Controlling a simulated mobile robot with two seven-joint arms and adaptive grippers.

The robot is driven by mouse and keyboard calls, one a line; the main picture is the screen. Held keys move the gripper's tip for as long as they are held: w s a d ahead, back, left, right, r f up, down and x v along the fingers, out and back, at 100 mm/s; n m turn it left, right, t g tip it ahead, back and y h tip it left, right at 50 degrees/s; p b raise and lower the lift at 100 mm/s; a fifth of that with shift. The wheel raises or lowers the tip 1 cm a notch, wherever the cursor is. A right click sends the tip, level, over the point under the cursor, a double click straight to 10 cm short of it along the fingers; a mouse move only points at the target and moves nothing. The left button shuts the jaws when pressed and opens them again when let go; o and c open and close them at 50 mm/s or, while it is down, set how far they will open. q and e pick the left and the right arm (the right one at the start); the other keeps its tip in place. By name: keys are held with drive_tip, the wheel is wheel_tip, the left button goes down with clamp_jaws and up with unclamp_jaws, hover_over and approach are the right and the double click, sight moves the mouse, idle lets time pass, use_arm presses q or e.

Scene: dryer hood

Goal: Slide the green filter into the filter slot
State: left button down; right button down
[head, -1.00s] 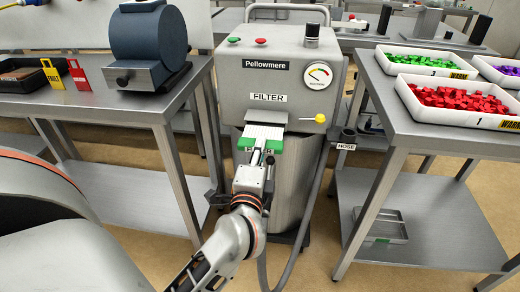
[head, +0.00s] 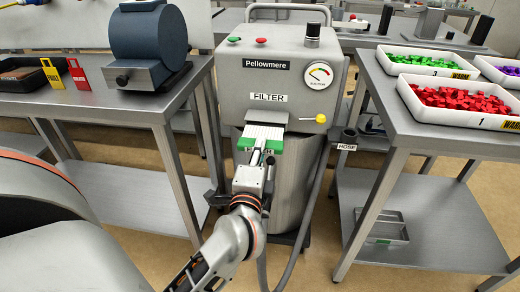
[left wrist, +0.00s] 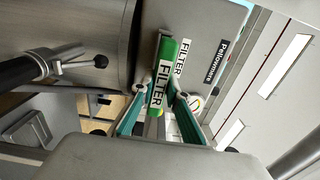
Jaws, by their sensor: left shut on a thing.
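The filter has a white pleated body (head: 264,132) and a green front bar (head: 245,144) with a FILTER label. The filter slot (head: 268,116) is in the front of the grey Pellowmere machine, under its own FILTER label. The pleated body reaches up to the slot mouth; how far it is inside, I cannot tell. My left gripper (head: 261,158) is shut on the filter at the green bar, from the front. In the left wrist view, the fingers (left wrist: 161,92) lie on both sides of the labelled green bar (left wrist: 168,50). My right gripper is not in view.
A yellow-knobbed lever (head: 314,119) sticks out right of the slot. A hose (head: 320,185) hangs at the machine's right side. Steel tables stand on both sides; the right one holds trays of red pieces (head: 460,103) and green pieces (head: 425,62).

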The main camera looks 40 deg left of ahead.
sight(264, 132)
use_arm(q)
drive_tip(key=shift+b+x, duration=0.35)
drive_tip(key=shift+x, duration=3.15)
drive_tip(key=c, duration=1.9)
unclamp_jaws()
drive_tip(key=shift+a+f, duration=0.1)
